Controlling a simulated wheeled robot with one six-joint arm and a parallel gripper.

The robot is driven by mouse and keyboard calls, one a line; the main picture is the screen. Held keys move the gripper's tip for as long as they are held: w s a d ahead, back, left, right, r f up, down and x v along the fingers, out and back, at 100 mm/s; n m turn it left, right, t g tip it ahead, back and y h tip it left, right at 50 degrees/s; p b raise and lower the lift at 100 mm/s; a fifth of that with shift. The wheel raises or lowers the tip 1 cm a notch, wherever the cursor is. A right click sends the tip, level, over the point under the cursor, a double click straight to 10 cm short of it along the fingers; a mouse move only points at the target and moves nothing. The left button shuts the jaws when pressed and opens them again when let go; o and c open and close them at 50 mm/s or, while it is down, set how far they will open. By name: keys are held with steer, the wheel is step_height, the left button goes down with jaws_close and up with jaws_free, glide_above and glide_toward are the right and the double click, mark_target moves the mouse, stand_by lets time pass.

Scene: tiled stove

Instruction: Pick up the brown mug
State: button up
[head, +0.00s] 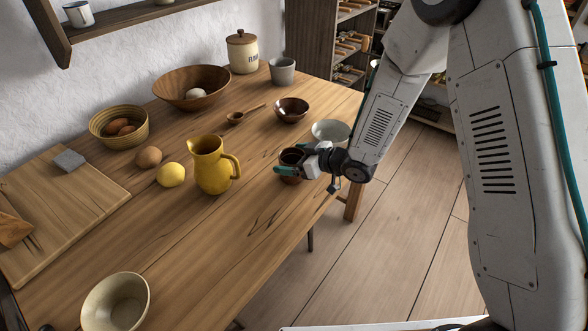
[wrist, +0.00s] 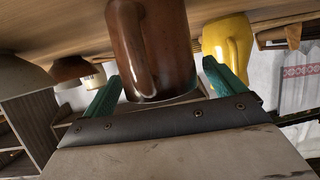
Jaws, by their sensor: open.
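The brown mug (head: 291,156) stands on the wooden table near its right edge, partly hidden by my gripper in the head view. In the wrist view the glossy brown mug (wrist: 155,45) appears upside down, with its handle facing the camera. My gripper (head: 298,163) is open at the mug. In the wrist view its two green fingers (wrist: 164,78) lie to either side of the mug, with a gap visible on both sides. I cannot tell how far the fingers reach past the handle.
A yellow jug (head: 212,168) stands left of the mug, and a lemon (head: 171,175) lies beyond it. A pale bowl (head: 331,131) and a small dark bowl (head: 291,109) are behind the mug. The table's front middle is clear.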

steer(key=c, duration=1.2)
steer(key=shift+r, duration=0.1)
